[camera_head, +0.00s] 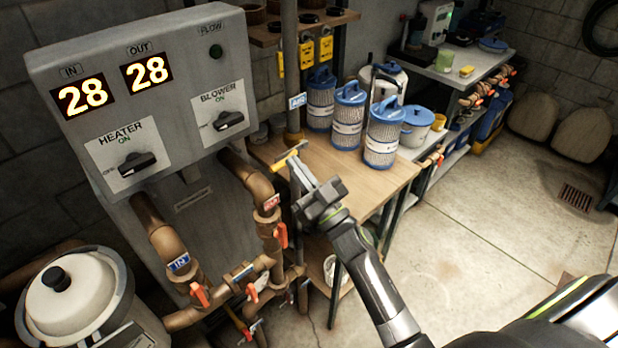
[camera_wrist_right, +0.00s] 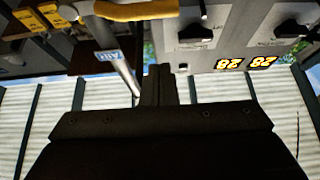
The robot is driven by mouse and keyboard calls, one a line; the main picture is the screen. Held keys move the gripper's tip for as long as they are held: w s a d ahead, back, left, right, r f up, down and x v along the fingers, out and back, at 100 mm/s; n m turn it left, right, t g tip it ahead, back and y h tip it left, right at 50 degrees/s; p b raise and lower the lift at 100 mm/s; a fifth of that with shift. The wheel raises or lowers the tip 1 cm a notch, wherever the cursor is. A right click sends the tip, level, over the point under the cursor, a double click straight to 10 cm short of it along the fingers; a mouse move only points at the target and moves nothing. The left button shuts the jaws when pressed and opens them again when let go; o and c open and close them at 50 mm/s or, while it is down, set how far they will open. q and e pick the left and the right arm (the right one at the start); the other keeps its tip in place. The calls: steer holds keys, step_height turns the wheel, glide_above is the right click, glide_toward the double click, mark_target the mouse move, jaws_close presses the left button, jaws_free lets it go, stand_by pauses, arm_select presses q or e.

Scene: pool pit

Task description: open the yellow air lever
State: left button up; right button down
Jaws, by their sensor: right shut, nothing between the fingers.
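The yellow air lever (camera_head: 289,154) sits on a vertical pipe (camera_head: 292,75) that carries a blue and white AIR label (camera_head: 297,101). In the head view it lies across the pipe below the label, at the wooden table's near edge. My right gripper (camera_head: 299,170) is shut and empty, its tip right by the lever; contact cannot be told. In the upside-down right wrist view, the lever (camera_wrist_right: 135,11) crosses the top edge, with the label (camera_wrist_right: 108,57) beneath it and my gripper's dark fingers (camera_wrist_right: 159,85) to the right. My left gripper is not in view.
A grey control box (camera_head: 150,75) with heater and blower knobs stands left. Copper pipes with orange-handled valves (camera_head: 281,235) run below it. Blue-lidded filter canisters (camera_head: 384,135) stand on the wooden table (camera_head: 400,178) behind the lever. The floor at right (camera_head: 480,230) is clear.

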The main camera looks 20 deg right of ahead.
mark_target(286, 153)
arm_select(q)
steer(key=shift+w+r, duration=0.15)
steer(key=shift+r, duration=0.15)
arm_select(e)
steer(key=shift+w+a+f, duration=0.3)
steer(key=shift+w+f, duration=0.25)
steer(key=shift+w, duration=0.35)
steer(key=shift+w+a+f, duration=0.3)
steer(key=shift+w+f, duration=0.25)
steer(key=shift+w, duration=0.3)
steer(key=shift+f, duration=0.1)
